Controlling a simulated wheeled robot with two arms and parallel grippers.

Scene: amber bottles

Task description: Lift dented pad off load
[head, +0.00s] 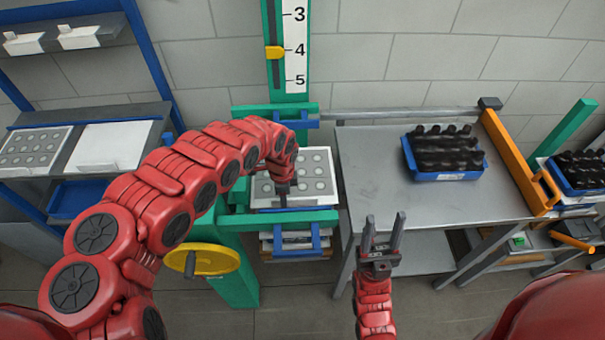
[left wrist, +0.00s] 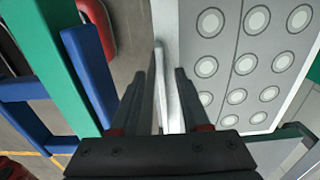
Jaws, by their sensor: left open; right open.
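A pale grey pad with rows of round marks (head: 318,163) lies on top of the load (head: 290,240) inside the green frame. It fills the right of the left wrist view (left wrist: 240,60). My left gripper (head: 284,196) is open at the pad's near edge, pointing down. In the left wrist view a thin white edge shows between the fingers of my left gripper (left wrist: 172,85); I cannot tell if they touch it. My right gripper (head: 383,232) is open and empty, in front of the grey table, away from the pad. My left arm hides the pad's left part.
Green posts and blue bars (head: 325,216) frame the load closely, with a yellow handwheel (head: 203,261) in front. A blue crate of dark bottles (head: 442,176) stands on the grey table (head: 375,190). Left shelves hold a similar marked pad (head: 33,147) and a plain white sheet (head: 110,146).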

